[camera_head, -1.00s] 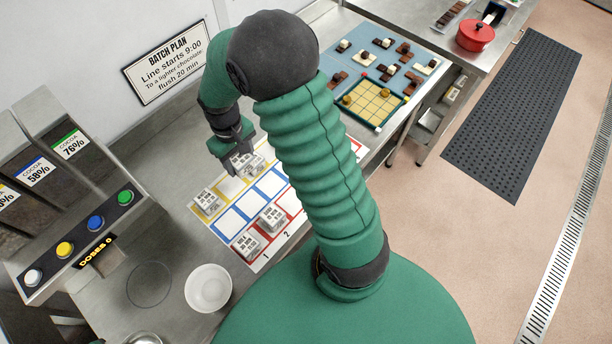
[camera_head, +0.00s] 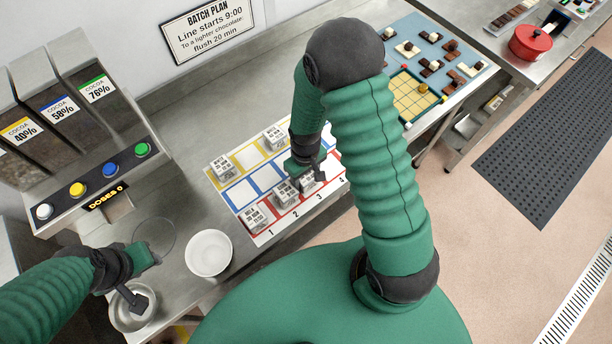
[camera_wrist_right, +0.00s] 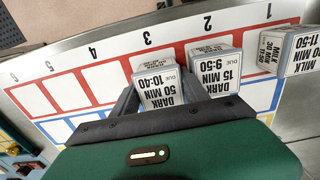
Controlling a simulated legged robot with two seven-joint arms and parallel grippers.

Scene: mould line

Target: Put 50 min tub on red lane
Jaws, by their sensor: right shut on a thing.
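The 50 min tub (camera_wrist_right: 158,88) is a pale box labelled DARK 50 MIN, DUE 10:40. My right gripper (camera_head: 308,172) is shut on it at the red lane (camera_head: 318,197), at position 3. Whether the tub touches the board or hovers just above it, I cannot tell. In the right wrist view the gripper fingers (camera_wrist_right: 150,100) flank the tub. The DARK 15 MIN tub (camera_wrist_right: 213,75) stands beside it at position 2. A MILK tub (camera_wrist_right: 290,50) stands at position 1. My left gripper (camera_head: 135,298) is over a metal bowl at lower left; its jaws are unclear.
Two tubs stand on the yellow lane, one at its left end (camera_head: 222,168) and one farther along (camera_head: 277,138). The blue lane (camera_head: 241,193) shows clear squares. A white bowl (camera_head: 209,253) stands left of the board. The dispenser (camera_head: 95,185) is at far left.

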